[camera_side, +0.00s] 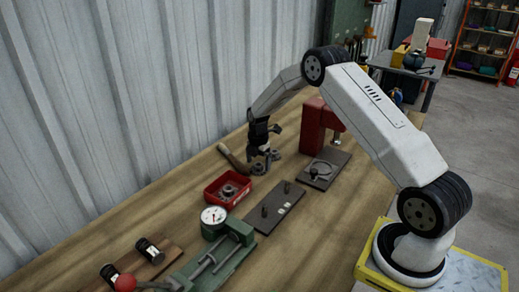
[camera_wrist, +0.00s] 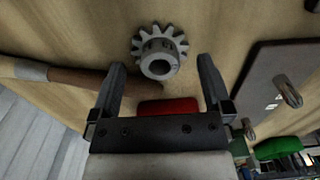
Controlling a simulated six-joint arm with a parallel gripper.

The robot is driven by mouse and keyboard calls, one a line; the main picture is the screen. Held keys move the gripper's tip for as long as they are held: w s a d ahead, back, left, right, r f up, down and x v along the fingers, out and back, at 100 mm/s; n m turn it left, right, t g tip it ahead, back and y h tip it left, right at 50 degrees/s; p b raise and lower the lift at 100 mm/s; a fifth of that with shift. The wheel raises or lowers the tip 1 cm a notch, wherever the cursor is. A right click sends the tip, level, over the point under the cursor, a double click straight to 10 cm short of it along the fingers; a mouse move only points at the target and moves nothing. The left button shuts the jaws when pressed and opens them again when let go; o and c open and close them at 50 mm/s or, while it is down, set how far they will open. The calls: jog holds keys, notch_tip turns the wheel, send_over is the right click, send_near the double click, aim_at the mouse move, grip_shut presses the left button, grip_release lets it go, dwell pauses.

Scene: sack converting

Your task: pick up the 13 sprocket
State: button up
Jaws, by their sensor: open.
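A grey toothed sprocket (camera_wrist: 160,51) with a round hub and bore lies on the wooden bench. In the wrist view it sits just past my fingertips, roughly centred between them. Dark marks on its face are too small to read. My gripper (camera_wrist: 160,67) is open and empty, with one finger to each side. In the side view my gripper (camera_side: 262,156) points down at the bench, close above the sprocket (camera_side: 258,169), which it partly hides. Another metal toothed part (camera_side: 229,191) lies in a red tray (camera_side: 213,200); I cannot read any number on it.
A wooden-handled tool (camera_side: 232,158) lies close to the left of my gripper. A dark plate with two pegs (camera_side: 285,205), a plate with a ring (camera_side: 326,169) and a red press (camera_side: 313,124) stand to the right. A green dial fixture (camera_side: 222,258) is nearer. The corrugated wall is behind.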

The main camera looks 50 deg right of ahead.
jog(key=shift+f, duration=0.85)
jog(key=c, duration=1.2)
jog(key=shift+r, duration=0.15)
jog(key=shift+r, duration=0.85)
jog(key=s+a+r, duration=0.2)
jog(key=s+r, duration=0.3)
jog(key=s, duration=0.1)
jog(key=s+a+r, duration=0.2)
jog(key=s+r, duration=0.4)
jog(key=s, duration=0.1)
jog(key=shift+a, duration=0.25)
jog(key=shift+s, duration=0.1)
